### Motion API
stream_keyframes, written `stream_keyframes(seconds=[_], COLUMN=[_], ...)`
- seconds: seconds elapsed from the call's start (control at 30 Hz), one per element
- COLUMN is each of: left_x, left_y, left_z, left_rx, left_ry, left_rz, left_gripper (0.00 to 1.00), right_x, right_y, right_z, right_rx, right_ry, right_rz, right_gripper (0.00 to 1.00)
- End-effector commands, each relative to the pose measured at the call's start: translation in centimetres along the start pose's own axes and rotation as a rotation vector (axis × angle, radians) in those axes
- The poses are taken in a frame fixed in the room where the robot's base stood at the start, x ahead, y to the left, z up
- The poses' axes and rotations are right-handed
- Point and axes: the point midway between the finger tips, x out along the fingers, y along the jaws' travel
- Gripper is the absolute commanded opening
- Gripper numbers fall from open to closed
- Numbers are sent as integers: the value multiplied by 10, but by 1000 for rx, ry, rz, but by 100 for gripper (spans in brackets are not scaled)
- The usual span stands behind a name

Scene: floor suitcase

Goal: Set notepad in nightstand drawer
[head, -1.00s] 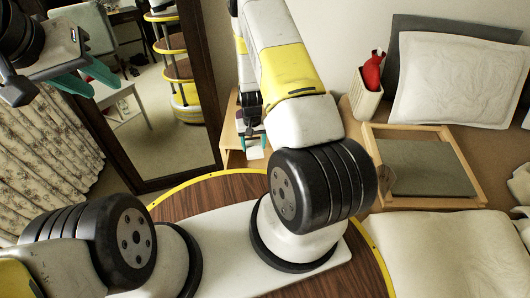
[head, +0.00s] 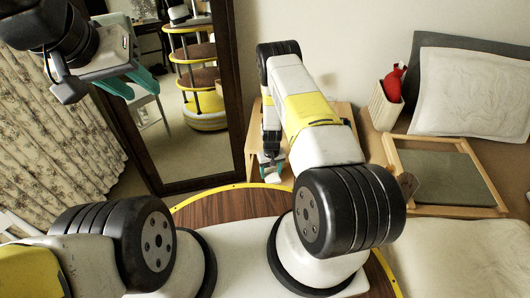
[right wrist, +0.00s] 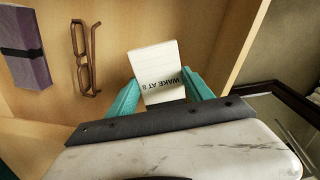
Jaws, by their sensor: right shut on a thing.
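The notepad (right wrist: 157,72) is a small white pad with "WAKE AT 8" on it, upside down in the right wrist view. My right gripper (right wrist: 162,92) is shut on it, with a teal finger at each side. In the head view, my right gripper (head: 271,164) and the pale notepad (head: 273,177) are small, beside the wooden nightstand (head: 346,116). The right wrist view shows a light-wood compartment (right wrist: 110,20) behind the notepad; whether the pad touches its floor I cannot tell. My left gripper (head: 130,84) is open and empty at upper left.
Brown glasses (right wrist: 86,58) and a purple book with a black band (right wrist: 24,45) lie in the compartment, left of the notepad. A tall dark-framed mirror (head: 190,182) stands behind. A wooden-framed tray (head: 460,212) and a holder with a red item (head: 385,105) are at right.

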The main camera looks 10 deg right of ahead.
Motion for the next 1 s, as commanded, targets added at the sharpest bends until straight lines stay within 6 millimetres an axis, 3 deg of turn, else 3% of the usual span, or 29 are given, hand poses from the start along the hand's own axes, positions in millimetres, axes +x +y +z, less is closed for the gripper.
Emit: stream_keyframes(seconds=[0.3,0.7,0.73,0.83,1.0], left_x=[0,0,0,0,0], left_y=[0,0,0,0,0], left_z=[0,0,0,0,0], left_rx=[0,0,0,0,0], left_ry=[0,0,0,0,0], left_rz=[0,0,0,0,0], left_gripper=[36,36,36,36,36], right_x=[39,44,44,44,44], right_y=[0,0,0,0,0], right_z=[1,0,0,0,0], right_rx=[1,1,1,1,1], right_ry=[-1,0,1,1,0], right_rz=[0,0,0,0,0], right_gripper=[17,17,61,81,81])
